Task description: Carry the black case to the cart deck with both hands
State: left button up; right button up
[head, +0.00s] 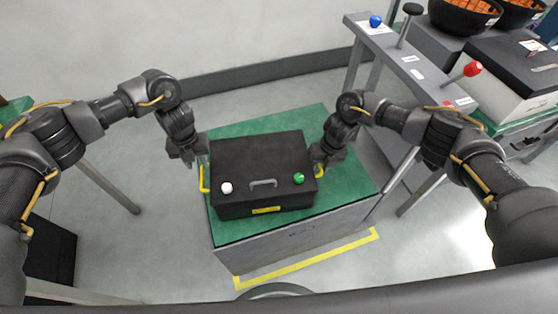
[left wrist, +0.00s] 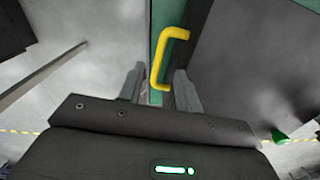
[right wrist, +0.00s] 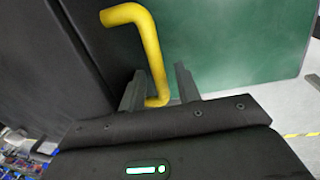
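The black case (head: 245,160) sits flat on a green-topped grey block (head: 350,188), with a white knob, a green knob and a grey handle on it. A yellow handle (head: 204,180) is on its left side and another (head: 319,171) on its right side. My left gripper (left wrist: 160,88) is open, its fingers on either side of the left yellow handle (left wrist: 163,58). My right gripper (right wrist: 159,92) is open, with the lower end of the right yellow handle (right wrist: 152,52) between its fingers. In the head view, both grippers are beside the case.
A grey bench (head: 425,82) with red, blue and black knobs stands at the right. Behind it are black bowls (head: 465,17) with orange contents and a black-topped white box (head: 515,92). Yellow tape (head: 305,262) marks the floor in front of the block. Floor to the left is mostly clear.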

notch_tip(320, 180, up, 11)
jog(key=d, duration=0.2)
jog(key=shift+r, duration=0.2)
jog(key=shift+d, duration=0.1)
dwell(0.3)
